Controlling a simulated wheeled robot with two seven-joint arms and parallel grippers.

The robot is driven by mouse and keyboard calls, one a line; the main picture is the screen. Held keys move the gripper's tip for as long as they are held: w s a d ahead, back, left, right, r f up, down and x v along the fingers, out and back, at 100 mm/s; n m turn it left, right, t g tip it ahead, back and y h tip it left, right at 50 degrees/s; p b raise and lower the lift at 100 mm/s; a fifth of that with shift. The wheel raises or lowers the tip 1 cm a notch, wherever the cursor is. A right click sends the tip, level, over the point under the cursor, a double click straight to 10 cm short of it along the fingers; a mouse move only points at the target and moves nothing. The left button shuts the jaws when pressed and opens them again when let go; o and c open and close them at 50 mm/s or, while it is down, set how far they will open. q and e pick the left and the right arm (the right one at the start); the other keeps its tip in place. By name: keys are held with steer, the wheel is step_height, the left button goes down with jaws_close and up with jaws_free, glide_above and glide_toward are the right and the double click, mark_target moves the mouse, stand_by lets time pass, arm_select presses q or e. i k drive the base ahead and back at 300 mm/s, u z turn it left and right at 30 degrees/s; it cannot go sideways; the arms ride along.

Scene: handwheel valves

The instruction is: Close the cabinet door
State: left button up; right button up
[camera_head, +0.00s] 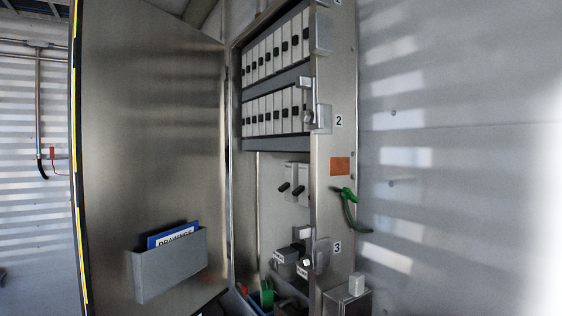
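The cabinet door (150,130) stands wide open on the left, a tall metal panel with its inner face toward me. A black and yellow strip runs down its outer left edge. The cabinet (322,165) is to its right, open, with two rows of white modules (275,50) with black switches inside. Latch parts (320,115) sit on the cabinet's right frame by the labels 2 and 3. A grey pocket (170,268) on the door holds a blue folder marked DRAWINGS (172,236). Neither of my grippers is in view.
A green cable or handle (347,205) sticks out from the cabinet's right side. A small grey box (348,298) is at the lower right. Blue and green items (262,298) lie at the cabinet's bottom. A pale wall (450,150) is on the right.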

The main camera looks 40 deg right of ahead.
mark_target(146, 100)
steer(key=u, duration=1.2)
steer(key=i, duration=0.6)
steer(key=z, duration=3.05)
